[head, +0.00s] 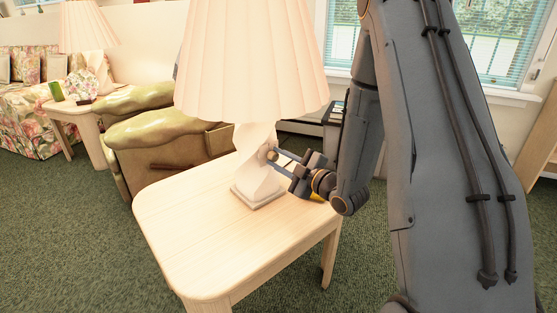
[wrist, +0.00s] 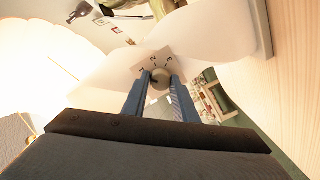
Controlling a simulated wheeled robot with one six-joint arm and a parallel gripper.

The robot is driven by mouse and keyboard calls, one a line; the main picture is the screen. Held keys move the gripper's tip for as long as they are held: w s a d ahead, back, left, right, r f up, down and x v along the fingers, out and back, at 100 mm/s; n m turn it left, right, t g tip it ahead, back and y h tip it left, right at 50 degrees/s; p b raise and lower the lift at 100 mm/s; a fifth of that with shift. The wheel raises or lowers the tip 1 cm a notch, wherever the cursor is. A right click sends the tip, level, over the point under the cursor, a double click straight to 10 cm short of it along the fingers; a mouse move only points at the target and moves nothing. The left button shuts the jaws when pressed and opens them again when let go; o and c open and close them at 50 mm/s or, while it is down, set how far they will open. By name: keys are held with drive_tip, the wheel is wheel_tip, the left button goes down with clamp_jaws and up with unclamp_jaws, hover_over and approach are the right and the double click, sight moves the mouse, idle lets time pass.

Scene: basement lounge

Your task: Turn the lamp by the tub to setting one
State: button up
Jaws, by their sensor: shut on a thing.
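A lamp with a pleated cream shade (head: 250,60) and a twisted white base (head: 257,145) stands on a pale wooden side table. My gripper (head: 272,156) reaches in from the right at the base. In the wrist view my gripper (wrist: 160,84) is shut on a round knob (wrist: 160,75), one finger on each side. Behind the knob is a pale plate (wrist: 150,58) with the marks 1, 2 and 3 in an arc. A dark mark shows on the knob's left side, but its exact setting is hard to read. I cannot make out a tub for certain.
The side table (head: 190,240) is bare in front of the lamp. A second lamp (head: 88,28) stands on another table (head: 62,106) at the far left, with a green object (head: 56,90) beside it. An olive armchair (head: 165,145) is behind the near table.

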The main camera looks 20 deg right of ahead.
drive_tip(key=o, duration=1)
drive_tip(key=v, duration=0.7)
drive_tip(key=shift+s+d, duration=0.15)
drive_tip(key=shift+s, duration=0.25)
drive_tip(key=shift+w, duration=0.1)
